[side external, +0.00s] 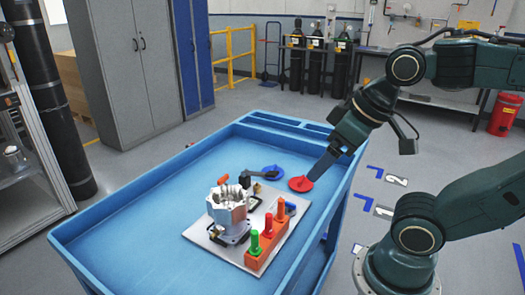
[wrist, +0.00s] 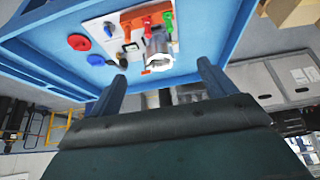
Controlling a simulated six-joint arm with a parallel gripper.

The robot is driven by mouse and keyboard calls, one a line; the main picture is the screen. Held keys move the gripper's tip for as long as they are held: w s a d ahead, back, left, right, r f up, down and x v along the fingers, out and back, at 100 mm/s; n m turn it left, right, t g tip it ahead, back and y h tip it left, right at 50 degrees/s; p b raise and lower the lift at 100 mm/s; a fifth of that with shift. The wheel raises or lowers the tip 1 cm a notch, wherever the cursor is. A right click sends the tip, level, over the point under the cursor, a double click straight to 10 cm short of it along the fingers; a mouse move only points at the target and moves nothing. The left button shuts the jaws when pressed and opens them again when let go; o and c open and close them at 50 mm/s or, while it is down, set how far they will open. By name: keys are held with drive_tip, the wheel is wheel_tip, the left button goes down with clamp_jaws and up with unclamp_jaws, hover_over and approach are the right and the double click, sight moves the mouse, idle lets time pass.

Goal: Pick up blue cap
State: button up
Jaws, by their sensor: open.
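The blue cap (side external: 273,172) is a flat disc lying on the blue tray cart (side external: 135,215), toward its back right. In the wrist view the blue cap (wrist: 96,60) is left of the fingers, beside the red cap (wrist: 78,42). The red cap (side external: 301,184) lies to its right in the side view. My gripper (side external: 316,175) points down over the cart's right side; its tip overlaps the red cap in the picture, and its height is unclear. In the wrist view my gripper (wrist: 161,70) has its fingers wide apart with nothing held between them.
A metal housing (side external: 228,206) stands on a pale plate (side external: 223,247) with black clamps. An orange block (side external: 262,252) in front holds green and red pegs.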

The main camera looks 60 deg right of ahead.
drive_tip(key=shift+o, duration=0.5)
drive_tip(key=w+d+r+m+g, duration=0.1)
drive_tip(key=w+d+r+m, duration=0.15)
drive_tip(key=w, duration=0.35)
drive_tip(key=w+d+r+m, duration=0.2)
drive_tip(key=w+d, duration=0.1)
drive_tip(key=w, duration=0.3)
drive_tip(key=m+g, duration=0.5)
drive_tip(key=m, duration=0.8)
hover_over(273, 167)
wheel_tip(273, 167, down, 25)
drive_tip(key=shift+f, duration=4.15)
drive_tip(key=shift+f, duration=0.1)
